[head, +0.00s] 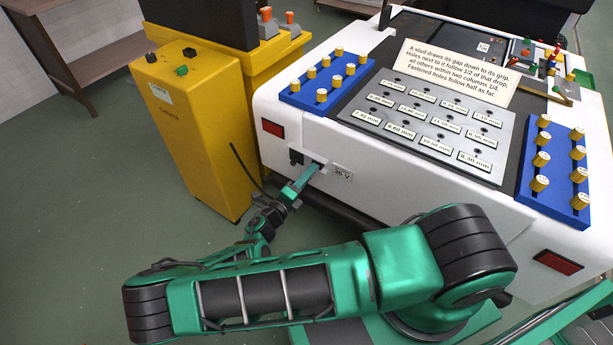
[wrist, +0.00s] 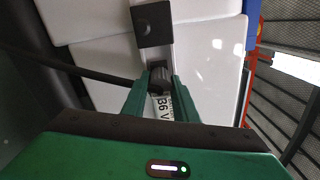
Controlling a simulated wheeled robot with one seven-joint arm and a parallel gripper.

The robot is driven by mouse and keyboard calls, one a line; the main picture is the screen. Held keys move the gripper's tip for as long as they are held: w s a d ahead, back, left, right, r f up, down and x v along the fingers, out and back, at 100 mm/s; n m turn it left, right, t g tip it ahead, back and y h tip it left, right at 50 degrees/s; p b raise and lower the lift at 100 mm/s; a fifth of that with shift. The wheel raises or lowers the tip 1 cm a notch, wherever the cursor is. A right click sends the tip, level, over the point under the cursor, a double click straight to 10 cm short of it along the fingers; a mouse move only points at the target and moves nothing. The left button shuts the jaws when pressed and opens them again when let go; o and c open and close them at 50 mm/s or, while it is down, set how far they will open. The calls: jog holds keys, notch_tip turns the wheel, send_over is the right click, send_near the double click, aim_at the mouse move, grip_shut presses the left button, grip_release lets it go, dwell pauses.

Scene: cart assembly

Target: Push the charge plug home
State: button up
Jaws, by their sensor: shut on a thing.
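My gripper (head: 312,172) is at the white cart's rear face, beside the 36 V label (head: 342,173). In the wrist view its two green fingers (wrist: 160,88) are shut on the dark charge plug (wrist: 160,74), which points at the cart. A black cable (wrist: 95,65) runs from the plug to the left. In the head view the fingers hide most of the plug. A grey recessed strip of the cart lies behind the plug. I cannot tell how deep the plug sits, or whether it touches a socket. A black square fitting (wrist: 152,24) is beyond the plug.
The yellow charger cabinet (head: 185,135) stands left of the cart (head: 380,185), with the cable (head: 247,168) between them. On top are blue racks (head: 325,80) of yellow studs, a metal hole plate (head: 440,118) and a sign (head: 455,72). Floor at left is clear.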

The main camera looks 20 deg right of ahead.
jog(key=shift+w+d, duration=0.3)
jog(key=shift+d, duration=0.1)
jog(key=o, duration=1.1)
jog(key=v, duration=1)
jog(key=shift+s+a, duration=0.15)
jog(key=shift+a, duration=0.2)
jog(key=shift+d, duration=0.1)
